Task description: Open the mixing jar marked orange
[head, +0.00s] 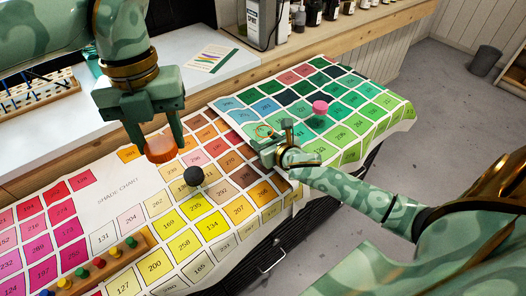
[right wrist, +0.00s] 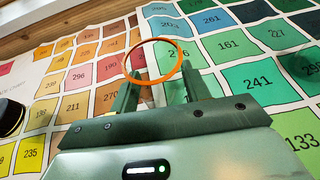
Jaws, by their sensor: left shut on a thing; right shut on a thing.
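My left gripper (head: 160,142) points down and is shut on an orange round lid (head: 161,151), held in the air over the left part of the colour chart. My right gripper (head: 272,136) is low over the chart's middle, left of the green squares. Its fingers are shut around a mixing jar with a thin orange ring (head: 264,131). The ring also shows in the right wrist view (right wrist: 179,70), between and above the fingertips. Chart squares show through it, so the top looks uncovered. The jar's wall is clear or hidden. The lid and ring are well apart.
A black-topped jar (head: 194,176) stands between the grippers, lower in the picture. A pink-topped jar (head: 320,107) stands on the green squares. A wooden peg rack (head: 100,262) lies at the lower left.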

